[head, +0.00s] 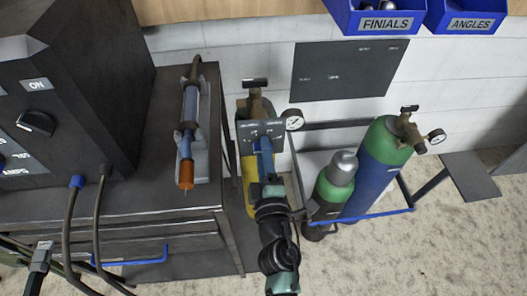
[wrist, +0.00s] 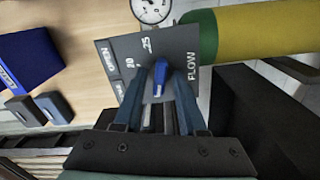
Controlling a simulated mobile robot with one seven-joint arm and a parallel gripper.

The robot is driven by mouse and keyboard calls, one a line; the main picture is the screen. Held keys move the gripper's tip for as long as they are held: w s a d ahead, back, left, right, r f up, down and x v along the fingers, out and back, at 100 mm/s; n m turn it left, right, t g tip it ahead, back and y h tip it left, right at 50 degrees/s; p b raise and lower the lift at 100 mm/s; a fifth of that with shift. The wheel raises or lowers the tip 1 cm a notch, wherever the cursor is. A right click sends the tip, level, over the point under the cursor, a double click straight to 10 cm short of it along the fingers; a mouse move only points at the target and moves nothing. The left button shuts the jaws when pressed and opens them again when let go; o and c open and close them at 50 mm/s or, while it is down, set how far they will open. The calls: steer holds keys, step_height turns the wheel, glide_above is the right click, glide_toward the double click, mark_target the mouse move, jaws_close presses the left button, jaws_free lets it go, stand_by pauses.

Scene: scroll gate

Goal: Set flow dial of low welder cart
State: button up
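The flow plate of the low cart is a dark panel marked FLOW with numbers such as 20 and 25 in the wrist view (wrist: 185,45). Its blue dial lever (wrist: 160,74) stands at the middle of the plate. My gripper (wrist: 163,80) reaches to the plate with its two fingers on either side of the lever. The fingers look apart, with gaps beside the lever; firm contact does not show. In the head view my gripper (head: 264,150) comes up from below to the plate (head: 248,131), in front of the yellow cylinder (head: 249,190), and hides part of it.
A round gauge (head: 293,120) sits right beside the plate. A green and blue cylinder (head: 370,173) and a smaller grey-capped one (head: 333,187) stand to the right in a blue-railed frame (head: 365,216). A dark bench (head: 140,200) with a welder box (head: 75,80) is close on the left.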

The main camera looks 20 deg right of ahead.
stand_by(0.3)
steer(key=shift+b+v, duration=1.75)
steer(key=shift+v, duration=4.7)
steer(key=shift+r, duration=0.1)
steer(key=w+r+m+t+h+p, duration=0.15)
steer(key=w+r+m, duration=0.25)
steer(key=r, duration=1)
steer(key=w+r+m+t+h+p, duration=0.1)
steer(key=w+r+m+t+p, duration=0.25)
steer(key=r, duration=1.15)
steer(key=s+a+r+m+t+y+p, duration=0.1)
steer(key=a+r, duration=0.3)
steer(key=r, duration=0.6)
steer(key=s+a+r+m+t+y, duration=0.2)
steer(key=a+r+y, duration=0.2)
steer(key=r, duration=0.6)
steer(key=s+a+r+m+t+y+p, duration=0.1)
steer(key=a+r, duration=0.3)
steer(key=r, duration=0.6)
steer(key=shift+s+a+m+t+y+p, duration=0.15)
steer(key=shift+s+m+t+y+p, duration=0.15)
steer(key=shift+s+t+y, duration=0.35)
